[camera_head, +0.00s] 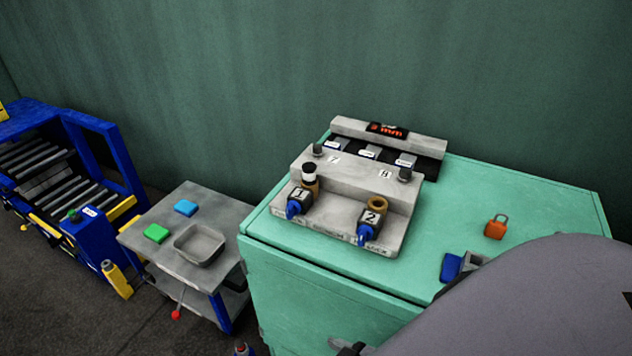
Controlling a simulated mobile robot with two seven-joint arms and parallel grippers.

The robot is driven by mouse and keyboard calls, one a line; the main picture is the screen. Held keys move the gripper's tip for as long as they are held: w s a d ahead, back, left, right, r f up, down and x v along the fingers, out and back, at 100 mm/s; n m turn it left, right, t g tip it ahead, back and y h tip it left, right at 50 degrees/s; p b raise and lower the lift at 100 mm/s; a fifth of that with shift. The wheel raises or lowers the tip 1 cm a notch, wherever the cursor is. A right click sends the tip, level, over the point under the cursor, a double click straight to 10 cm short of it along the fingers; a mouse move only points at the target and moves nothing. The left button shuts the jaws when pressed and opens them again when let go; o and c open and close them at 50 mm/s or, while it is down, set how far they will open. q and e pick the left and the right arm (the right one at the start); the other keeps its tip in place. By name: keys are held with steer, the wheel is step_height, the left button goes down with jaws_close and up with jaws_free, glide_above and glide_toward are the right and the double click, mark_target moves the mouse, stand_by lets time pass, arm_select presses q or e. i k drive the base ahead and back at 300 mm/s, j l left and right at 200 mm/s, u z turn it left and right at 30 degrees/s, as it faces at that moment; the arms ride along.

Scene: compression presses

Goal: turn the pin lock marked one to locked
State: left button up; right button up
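The pin lock marked one (299,202) is at the left front of a grey press block (345,211) on the green cabinet. It has a blue front part and a white label with a 1. A black-and-white capped post (309,175) stands just behind it. The pin lock marked two (369,224) is at the right front of the same block, with a brass ring (377,203) behind it. I cannot tell from this view whether lock one is turned to locked.
The green cabinet top (530,195) holds an orange padlock (496,226) and a blue piece (451,267). A display (387,130) stands behind the block. To the left is a grey cart (160,204) with a tray (200,244). My grey body part covers the lower right.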

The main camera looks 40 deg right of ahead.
mark_target(294, 207)
steer(key=z, duration=1.25)
